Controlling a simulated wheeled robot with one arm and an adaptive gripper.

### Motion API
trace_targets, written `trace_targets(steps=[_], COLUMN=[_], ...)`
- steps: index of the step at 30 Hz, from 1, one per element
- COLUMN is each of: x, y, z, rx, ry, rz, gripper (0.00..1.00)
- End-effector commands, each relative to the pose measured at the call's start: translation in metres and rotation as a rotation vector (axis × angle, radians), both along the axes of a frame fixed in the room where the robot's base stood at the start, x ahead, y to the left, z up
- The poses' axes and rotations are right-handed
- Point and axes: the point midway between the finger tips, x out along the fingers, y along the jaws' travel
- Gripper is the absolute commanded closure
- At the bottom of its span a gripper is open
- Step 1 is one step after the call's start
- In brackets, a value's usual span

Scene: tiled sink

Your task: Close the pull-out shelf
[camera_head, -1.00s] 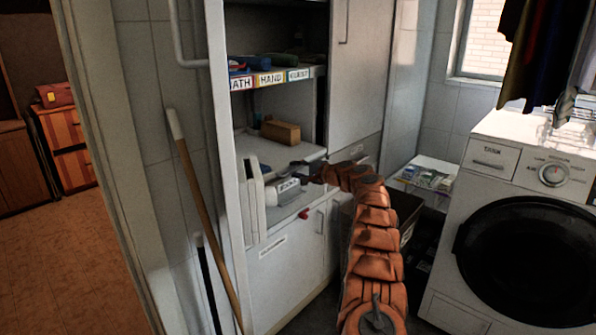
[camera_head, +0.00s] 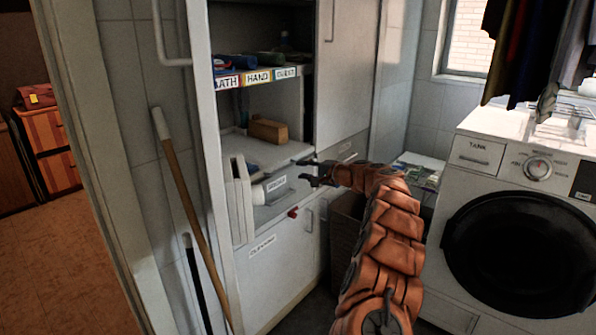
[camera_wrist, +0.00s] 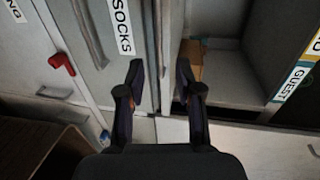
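The pull-out shelf (camera_head: 262,152) is a pale board in the white cabinet, at mid height, and it juts out toward the front. My gripper (camera_head: 301,169) is open and empty, beside the shelf's front right corner. In the wrist view its two dark fingers (camera_wrist: 160,70) are apart with nothing between them. I cannot tell whether a finger touches the shelf edge.
A brown box (camera_head: 268,130) sits toward the shelf's back. An open white cabinet door (camera_head: 205,130) stands at the left, with a wooden pole (camera_head: 185,195) leaning nearby. A washing machine (camera_head: 520,210) stands at the right. A dark basket (camera_head: 347,235) is below my arm.

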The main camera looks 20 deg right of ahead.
Motion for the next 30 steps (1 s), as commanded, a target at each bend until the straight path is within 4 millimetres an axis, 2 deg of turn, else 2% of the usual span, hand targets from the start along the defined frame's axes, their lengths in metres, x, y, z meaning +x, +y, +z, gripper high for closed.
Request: trace_targets(steps=[9,21,26,30], x=[-0.023,-0.028,-0.029,-0.037], y=[-0.014,-0.017,-0.012,0.018], z=[0.006,0.006,0.007,0.013], rx=[0.0,0.0,0.0,-0.003], ry=[-0.001,0.001,0.003,0.03], rz=[0.0,0.001,0.008,0.062], gripper=[0.65,0.65,0.8,0.94])
